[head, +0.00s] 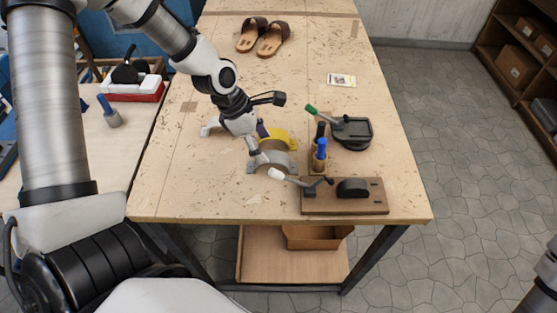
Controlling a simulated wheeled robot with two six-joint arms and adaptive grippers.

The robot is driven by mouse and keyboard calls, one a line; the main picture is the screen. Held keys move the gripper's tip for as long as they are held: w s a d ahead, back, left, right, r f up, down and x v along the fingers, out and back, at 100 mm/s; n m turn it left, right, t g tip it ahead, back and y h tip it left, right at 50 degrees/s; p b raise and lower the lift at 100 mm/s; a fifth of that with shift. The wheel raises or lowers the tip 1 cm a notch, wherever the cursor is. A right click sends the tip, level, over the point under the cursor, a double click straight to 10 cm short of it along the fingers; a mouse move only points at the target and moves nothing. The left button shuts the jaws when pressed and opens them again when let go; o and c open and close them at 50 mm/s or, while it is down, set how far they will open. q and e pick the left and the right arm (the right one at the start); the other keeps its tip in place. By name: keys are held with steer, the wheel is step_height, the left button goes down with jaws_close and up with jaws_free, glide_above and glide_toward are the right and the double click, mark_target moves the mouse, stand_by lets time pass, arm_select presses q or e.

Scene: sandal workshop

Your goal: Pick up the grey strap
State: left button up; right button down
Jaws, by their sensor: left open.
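A grey arched strap (281,159) stands on the wooden workbench, near its front middle. A yellow strap (279,135) sits just behind it, and a pale, whitish piece (209,129) lies to the left, partly hidden by my arm. My left gripper (258,159) reaches down from the upper left to the left part of the grey strap and overlaps it in the picture. It is open; I cannot tell whether it touches the strap. A small purple piece (262,130) shows beside it, partly hidden. My right gripper is out of view.
A wooden board with a black fixture and white-tipped lever (370,200) lies right of the strap. Behind it are a holder with blue-handled tools (320,153) and a black press with green handle (352,132). Brown sandals (272,38) and a card (341,80) lie farther back.

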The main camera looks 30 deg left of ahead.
mark_target(271, 156)
arm_select(q)
steer(key=x, duration=0.1)
steer(key=b+x, duration=0.1)
steer(key=shift+w+a+f, duration=0.15)
steer(key=shift+f, duration=0.35)
steer(key=d+f+b, duration=0.1)
steer(key=b, duration=0.1)
steer(key=d+f+b, duration=0.1)
steer(key=shift+w+f+b, duration=0.25)
steer(key=shift+f+b, duration=0.05)
steer(key=shift+b, duration=0.05)
steer(key=shift+w+a, duration=0.1)
steer(key=shift+a, duration=0.15)
steer(key=shift+c, duration=0.7)
steer(key=c, duration=0.6)
steer(key=shift+d+r, duration=0.1)
steer(key=shift+c, duration=1.1)
